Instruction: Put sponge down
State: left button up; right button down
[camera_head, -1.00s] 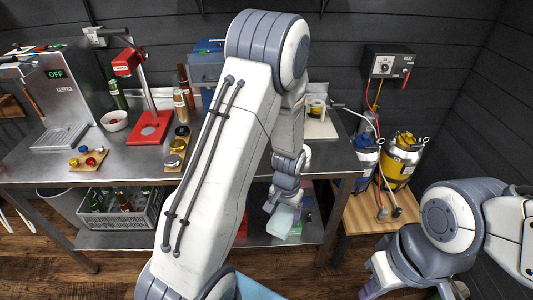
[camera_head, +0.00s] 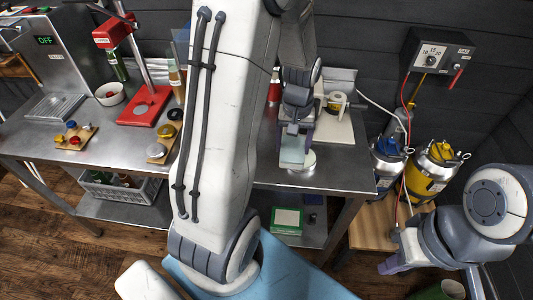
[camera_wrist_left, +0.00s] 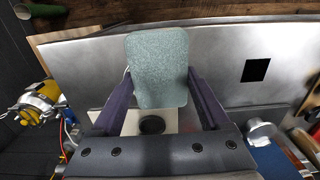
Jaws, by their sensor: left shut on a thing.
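The sponge is a pale green-grey block (camera_head: 292,150). It also fills the middle of the left wrist view (camera_wrist_left: 158,65), between two purple fingers. My left gripper (camera_head: 295,138) is shut on it, holding it over the front part of the steel table (camera_head: 340,177). I cannot tell whether the sponge touches the tabletop. My right gripper (camera_head: 396,260) is low at the right, away from the sponge; its fingers are too unclear to judge.
Yellow (camera_head: 430,170) and blue-topped (camera_head: 388,155) canisters stand right of the table. A green box (camera_head: 287,220) sits on the lower shelf.

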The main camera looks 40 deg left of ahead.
pick_arm(q)
jog(key=a+f, duration=0.2)
jog(key=a, duration=0.1)
jog(key=s+a+f+p, duration=0.1)
jog(key=a+f, duration=0.1)
jog(key=a, duration=0.1)
jog(key=a+f+p, duration=0.1)
jog(key=a+f, duration=0.1)
jog(key=a, duration=0.2)
jog(key=shift+s+f, duration=0.1)
jog(key=shift+s, duration=0.2)
notch_tip(320, 180, down, 4)
jog(key=shift+r+p, duration=0.15)
jog(key=shift+p, duration=0.6)
jog(key=shift+f, duration=0.25)
jog(key=shift+f, duration=0.15)
jog(key=o, duration=1.2)
jog(key=shift+c, duration=0.2)
